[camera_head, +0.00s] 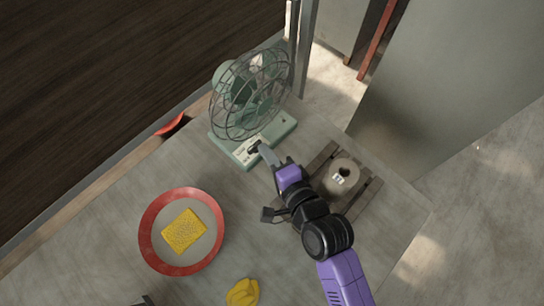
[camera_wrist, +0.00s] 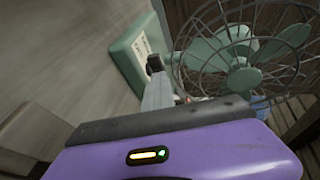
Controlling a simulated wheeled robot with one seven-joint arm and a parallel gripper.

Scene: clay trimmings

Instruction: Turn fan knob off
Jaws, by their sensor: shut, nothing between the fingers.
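A green desk fan (camera_head: 250,95) with a wire cage stands at the back of the grey table. Its base has a pale front panel (camera_head: 246,150) with a dark knob (camera_head: 254,147). My gripper (camera_head: 262,149) is shut, with its fingertips at the knob, touching or very close to it. In the wrist view the fan (camera_wrist: 238,50) fills the upper right and the dark knob (camera_wrist: 154,63) sits at the tip of my gripper (camera_wrist: 155,78). The fingers partly hide the knob and panel, so I cannot tell its setting.
A red-rimmed bowl (camera_head: 149,222) with a yellow sponge (camera_head: 183,231) stands at the left. A yellow lump (camera_head: 242,292) lies at the front. A slatted wooden stand (camera_head: 365,196) bearing a grey round piece (camera_head: 343,176) is right of my gripper. The table between bowl and fan is clear.

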